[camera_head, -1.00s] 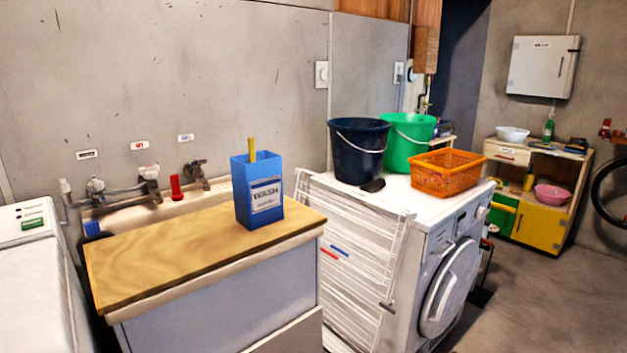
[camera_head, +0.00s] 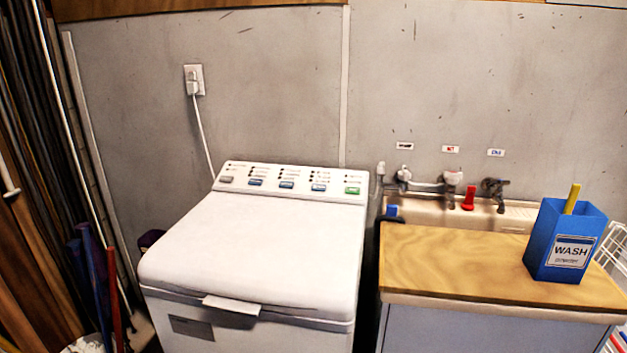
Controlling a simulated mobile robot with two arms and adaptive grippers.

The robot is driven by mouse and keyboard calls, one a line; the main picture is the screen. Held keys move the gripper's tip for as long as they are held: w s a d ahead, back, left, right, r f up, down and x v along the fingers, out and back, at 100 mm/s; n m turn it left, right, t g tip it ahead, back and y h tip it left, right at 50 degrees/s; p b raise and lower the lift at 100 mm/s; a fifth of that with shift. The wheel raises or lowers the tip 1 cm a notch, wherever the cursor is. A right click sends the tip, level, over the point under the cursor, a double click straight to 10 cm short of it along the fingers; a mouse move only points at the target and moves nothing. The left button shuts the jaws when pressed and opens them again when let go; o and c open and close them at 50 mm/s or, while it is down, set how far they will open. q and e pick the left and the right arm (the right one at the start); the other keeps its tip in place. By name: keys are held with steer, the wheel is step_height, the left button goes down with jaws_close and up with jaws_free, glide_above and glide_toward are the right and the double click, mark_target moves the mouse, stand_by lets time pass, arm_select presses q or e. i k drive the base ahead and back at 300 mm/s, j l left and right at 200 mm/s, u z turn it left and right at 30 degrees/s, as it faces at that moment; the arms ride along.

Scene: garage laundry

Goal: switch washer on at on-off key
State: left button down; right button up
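The white top-loading washer (camera_head: 255,245) stands left of centre with its lid closed. Its control panel (camera_head: 290,182) runs along the back edge and carries a grey key (camera_head: 226,180) at the left end, several blue keys in the middle and a green key (camera_head: 352,190) at the right end. The key labels are too small to read, so I cannot tell which is the on-off key. Neither of my grippers shows in the view.
A wooden-topped counter (camera_head: 450,262) with a blue WASH powder box (camera_head: 565,240) stands right of the washer. A sink (camera_head: 515,216) with taps is behind it. A wall outlet (camera_head: 194,80) holds a plugged-in cord. Poles and boards crowd the left side.

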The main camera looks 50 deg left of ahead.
mark_target(229, 179)
steer(key=u, duration=1.75)
